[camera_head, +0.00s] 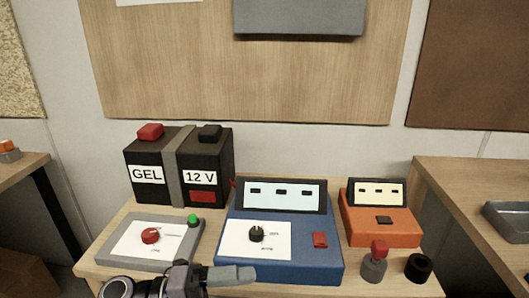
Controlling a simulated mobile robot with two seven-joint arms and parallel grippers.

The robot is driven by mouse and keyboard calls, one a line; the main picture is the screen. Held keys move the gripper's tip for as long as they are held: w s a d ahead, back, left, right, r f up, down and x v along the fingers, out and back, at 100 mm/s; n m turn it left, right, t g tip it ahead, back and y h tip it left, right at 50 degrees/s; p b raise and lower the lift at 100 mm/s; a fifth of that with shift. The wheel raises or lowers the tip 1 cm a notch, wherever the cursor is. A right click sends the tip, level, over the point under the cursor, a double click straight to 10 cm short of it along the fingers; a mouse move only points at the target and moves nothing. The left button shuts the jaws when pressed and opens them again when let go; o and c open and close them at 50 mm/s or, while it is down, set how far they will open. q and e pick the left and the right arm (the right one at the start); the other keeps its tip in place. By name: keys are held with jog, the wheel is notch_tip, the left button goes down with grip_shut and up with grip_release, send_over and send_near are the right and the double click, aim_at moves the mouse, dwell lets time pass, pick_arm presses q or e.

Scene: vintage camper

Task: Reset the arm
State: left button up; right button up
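My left gripper (232,275) is at the bottom of the head view, coming in from the lower left with its grey fingers pointing right. It is in front of the blue device and the grey panel, and its fingers overlap the blue device's lower left edge in the picture. The fingers appear as one block from this side, so I cannot tell whether they are open or shut. No held object shows. My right gripper is not in view.
A wooden bench (112,232) carries a black GEL 12 V battery (150,192), a grey panel with a red knob (192,246), a blue device (285,270), an orange device (380,232), a red-topped key switch (374,266) and a black cap (418,267). A grey tray (505,222) stands right.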

pick_arm(q)
jog(key=w+a+f+n+t+y, duration=0.1)
jog(key=a+f+n+t+y, duration=0.25)
jog(key=n+t, duration=0.6)
jog(key=w+a+f+n+t+y, duration=0.1)
jog(key=a+f+n+t+y, duration=0.35)
jog(key=n, duration=0.75)
jog(key=s+a+f+n+g+y, duration=0.2)
jog(key=s+a+f+n+y, duration=0.2)
jog(key=s+f+n, duration=0.1)
jog(key=s+a+f+n+g+y, duration=0.3)
jog(key=s+f, duration=0.4)
jog(key=f, duration=0.3)
jog(key=shift+s+a+f+n+y+p, duration=0.4)
jog(key=shift+a+n+y, duration=0.2)
jog(key=shift+n, duration=0.25)
